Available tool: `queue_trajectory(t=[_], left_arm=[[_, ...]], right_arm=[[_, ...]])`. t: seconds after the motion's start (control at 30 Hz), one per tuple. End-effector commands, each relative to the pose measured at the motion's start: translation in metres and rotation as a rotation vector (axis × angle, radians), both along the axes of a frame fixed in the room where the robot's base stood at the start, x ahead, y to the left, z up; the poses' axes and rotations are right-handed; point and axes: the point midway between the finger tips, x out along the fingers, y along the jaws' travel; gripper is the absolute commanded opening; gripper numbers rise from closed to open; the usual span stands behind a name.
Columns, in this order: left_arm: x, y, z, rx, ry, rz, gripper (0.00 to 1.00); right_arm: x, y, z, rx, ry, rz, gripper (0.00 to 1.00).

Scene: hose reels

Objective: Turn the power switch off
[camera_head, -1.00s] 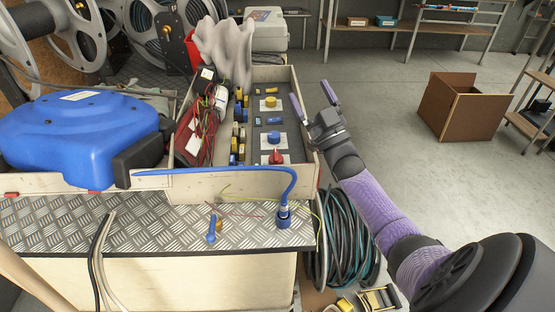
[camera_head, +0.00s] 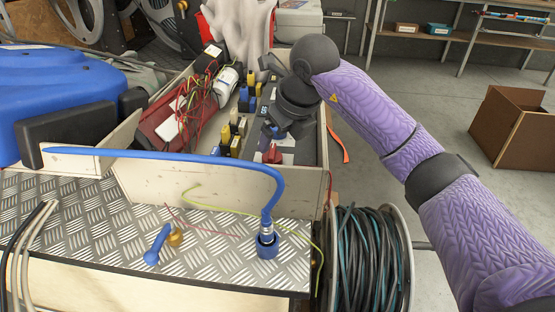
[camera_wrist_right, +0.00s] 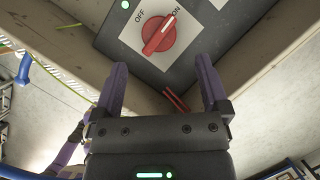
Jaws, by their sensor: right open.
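The power switch is a red rotary knob (camera_wrist_right: 158,36) on a white plate marked OFF and ON. Its white line points toward ON. In the head view, the red knob (camera_head: 272,153) sits at the near end of the dark panel in the wooden box, partly covered by my gripper. My right gripper (camera_wrist_right: 162,84) is open and empty, its two fingers apart and just short of the switch plate in the wrist view. In the head view, my right gripper (camera_head: 280,128) hangs over the panel close to the knob; its fingertips are hard to make out. My left gripper is not in view.
The wooden box wall (camera_head: 165,180) surrounds the panel. A blue hose (camera_head: 190,156) arches in front, above the metal tread plate (camera_head: 95,215). Blue and yellow connectors (camera_head: 235,133) stand left of my gripper. A hose reel (camera_head: 370,255) stands at right.

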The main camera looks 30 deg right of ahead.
Motion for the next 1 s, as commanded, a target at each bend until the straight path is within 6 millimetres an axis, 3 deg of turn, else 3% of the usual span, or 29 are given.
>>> queue_trajectory(t=[0.03, 0.2, 0.6, 1.0], left_arm=[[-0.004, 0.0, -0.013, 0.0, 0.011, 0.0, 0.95], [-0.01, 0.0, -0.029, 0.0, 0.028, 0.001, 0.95], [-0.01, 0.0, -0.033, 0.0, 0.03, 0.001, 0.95], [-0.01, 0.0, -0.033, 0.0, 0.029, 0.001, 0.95]], right_arm=[[0.005, 0.001, -0.022, 0.002, 0.008, 0.0, 0.95], [0.018, 0.003, -0.053, 0.004, 0.007, 0.001, 0.95], [0.024, 0.004, -0.059, 0.004, 0.001, 0.002, 0.93], [0.024, 0.003, -0.059, 0.004, 0.001, 0.001, 0.08]])
